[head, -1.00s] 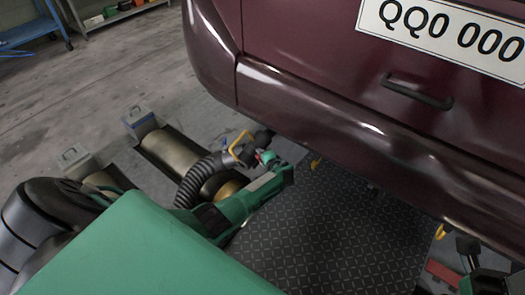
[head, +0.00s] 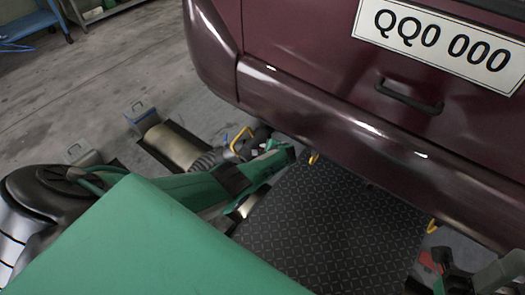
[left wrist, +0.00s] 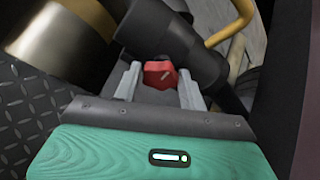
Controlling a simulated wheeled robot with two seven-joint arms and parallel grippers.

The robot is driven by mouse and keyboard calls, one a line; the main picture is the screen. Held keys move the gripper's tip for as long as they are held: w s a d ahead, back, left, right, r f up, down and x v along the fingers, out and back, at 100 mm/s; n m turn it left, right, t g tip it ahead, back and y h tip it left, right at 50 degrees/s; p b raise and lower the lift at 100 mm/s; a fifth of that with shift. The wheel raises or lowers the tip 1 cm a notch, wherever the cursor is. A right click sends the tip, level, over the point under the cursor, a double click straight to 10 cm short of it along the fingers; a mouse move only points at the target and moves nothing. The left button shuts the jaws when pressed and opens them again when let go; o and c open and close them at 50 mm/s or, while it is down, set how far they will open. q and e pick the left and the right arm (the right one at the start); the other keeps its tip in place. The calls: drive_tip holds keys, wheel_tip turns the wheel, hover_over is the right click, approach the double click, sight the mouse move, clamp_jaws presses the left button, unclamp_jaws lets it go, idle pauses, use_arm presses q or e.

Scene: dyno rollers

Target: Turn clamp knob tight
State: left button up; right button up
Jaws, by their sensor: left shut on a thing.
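The red clamp knob (left wrist: 158,75) is in the left wrist view, on a dark clamp or nozzle (left wrist: 160,30) with a black cylinder. My left gripper (left wrist: 160,86) has its two grey fingers on either side of the knob and is shut on it. In the head view my left gripper (head: 280,157) reaches in from the left to the nozzle under the car's rear bumper. The knob is hidden there behind the gripper. A dark part (head: 450,268) at the bottom right edge may be my right arm; its fingers cannot be made out.
The maroon car's bumper (head: 330,130) hangs close above the gripper. A yellow handle (head: 238,140) stands beside the nozzle. A brass-coloured roller (head: 172,147) lies left of it, partly behind my arm. A dark tread plate (head: 330,220) fills the floor to the right.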

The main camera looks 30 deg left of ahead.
use_arm(q)
drive_tip(key=shift+a, duration=0.1)
idle(0.5)
drive_tip(key=o, duration=1)
drive_tip(key=shift+s+r, duration=0.1)
drive_tip(key=shift+c, duration=0.2)
